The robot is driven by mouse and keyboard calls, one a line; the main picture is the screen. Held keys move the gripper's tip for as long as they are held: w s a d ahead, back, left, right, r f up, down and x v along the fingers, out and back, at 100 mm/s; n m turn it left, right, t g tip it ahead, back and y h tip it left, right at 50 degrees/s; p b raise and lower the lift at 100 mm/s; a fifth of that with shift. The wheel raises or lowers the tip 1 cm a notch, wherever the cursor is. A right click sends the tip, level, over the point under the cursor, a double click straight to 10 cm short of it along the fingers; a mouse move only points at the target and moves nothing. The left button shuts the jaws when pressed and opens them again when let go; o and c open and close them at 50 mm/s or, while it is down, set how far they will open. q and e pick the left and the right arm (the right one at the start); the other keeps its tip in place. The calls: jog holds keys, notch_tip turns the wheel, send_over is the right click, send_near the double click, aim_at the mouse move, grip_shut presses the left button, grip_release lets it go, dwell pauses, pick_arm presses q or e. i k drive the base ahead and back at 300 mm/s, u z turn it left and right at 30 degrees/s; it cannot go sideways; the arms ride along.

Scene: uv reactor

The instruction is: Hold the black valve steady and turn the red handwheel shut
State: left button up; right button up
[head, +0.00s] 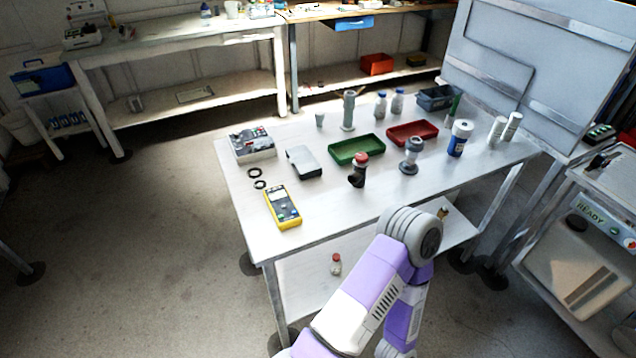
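The black valve (357,177) stands on the white table, near the middle of its front half. The red handwheel (361,157) sits on top of it. The valve looks upright, and its details are small at this distance. Neither of my grippers is in view. One of my arms, purple and white, rises from the bottom of the picture in front of the table, and its elbow covers part of the table's front edge. Nothing of mine is seen touching the valve.
On the white table (325,215), a grey fitting (410,157) stands right of the valve. A green tray (357,150) is behind it, a red tray (412,133) farther back. A yellow meter (282,208) and a grey box (303,163) lie left. The front middle tabletop is clear.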

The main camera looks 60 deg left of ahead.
aim_at(360, 157)
jog(key=u, duration=0.05)
jog(key=k, duration=0.1)
jog(key=u, duration=1.25)
